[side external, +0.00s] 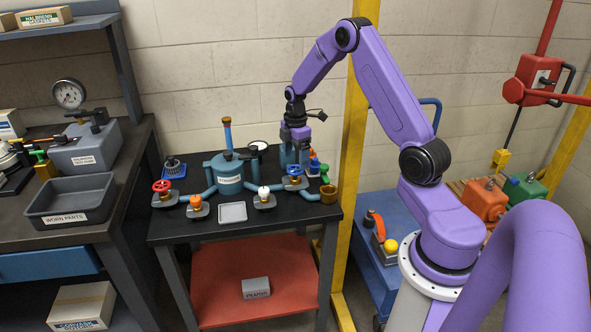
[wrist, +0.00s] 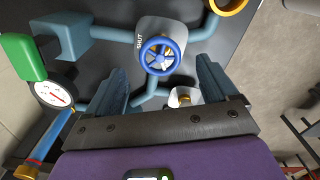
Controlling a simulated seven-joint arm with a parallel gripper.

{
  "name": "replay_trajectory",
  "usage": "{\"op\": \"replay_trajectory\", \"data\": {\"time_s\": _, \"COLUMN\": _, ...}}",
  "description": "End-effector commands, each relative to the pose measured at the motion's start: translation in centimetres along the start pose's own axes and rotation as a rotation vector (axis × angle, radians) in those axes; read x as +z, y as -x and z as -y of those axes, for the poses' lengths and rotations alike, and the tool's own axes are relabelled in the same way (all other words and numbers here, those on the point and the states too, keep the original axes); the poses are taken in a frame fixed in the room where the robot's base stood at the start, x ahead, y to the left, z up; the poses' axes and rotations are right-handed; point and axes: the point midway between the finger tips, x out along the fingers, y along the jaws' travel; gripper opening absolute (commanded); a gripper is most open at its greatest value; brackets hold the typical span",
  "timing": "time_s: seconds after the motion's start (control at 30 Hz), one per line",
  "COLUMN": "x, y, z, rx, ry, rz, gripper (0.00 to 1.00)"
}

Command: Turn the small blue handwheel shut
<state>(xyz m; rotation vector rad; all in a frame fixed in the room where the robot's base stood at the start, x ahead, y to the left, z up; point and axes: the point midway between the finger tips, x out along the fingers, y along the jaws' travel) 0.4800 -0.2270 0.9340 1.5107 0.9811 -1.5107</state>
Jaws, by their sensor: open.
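The small blue handwheel (wrist: 160,54) sits on a grey valve plate marked "SHUT" in the wrist view. It also shows at the right of the black bench in the side view (side external: 294,173). My gripper (wrist: 166,72) is open, its two blue-grey fingers spread to the left and right of the wheel's near side. Nothing is between the fingers that they touch, as far as I can see. In the side view my gripper (side external: 298,143) points down above the wheel; its fingertips are hard to make out there. The height gap to the wheel cannot be judged exactly.
A red handwheel (side external: 161,187), an orange one (side external: 196,203) and a white one (side external: 264,194) stand along the bench front. A blue-grey tank (side external: 230,172) stands behind. In the wrist view, a gauge (wrist: 54,93) and green block (wrist: 22,57) lie left of the fingers.

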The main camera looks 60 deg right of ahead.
Motion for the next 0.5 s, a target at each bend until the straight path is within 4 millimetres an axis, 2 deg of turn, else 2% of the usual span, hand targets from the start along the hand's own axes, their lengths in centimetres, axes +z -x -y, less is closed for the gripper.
{"op": "replay_trajectory", "data": {"time_s": 0.03, "x": 0.0, "y": -1.1, "z": 0.1, "rx": -0.005, "ry": 0.000, "rz": 0.000, "gripper": 0.86}}
{"op": "replay_trajectory", "data": {"time_s": 0.2, "x": 0.0, "y": -3.6, "z": 0.1, "rx": -0.004, "ry": 0.000, "rz": 0.000, "gripper": 0.86}}
{"op": "replay_trajectory", "data": {"time_s": 0.5, "x": 0.0, "y": -5.4, "z": 0.0, "rx": 0.000, "ry": 0.000, "rz": 0.000, "gripper": 0.86}}
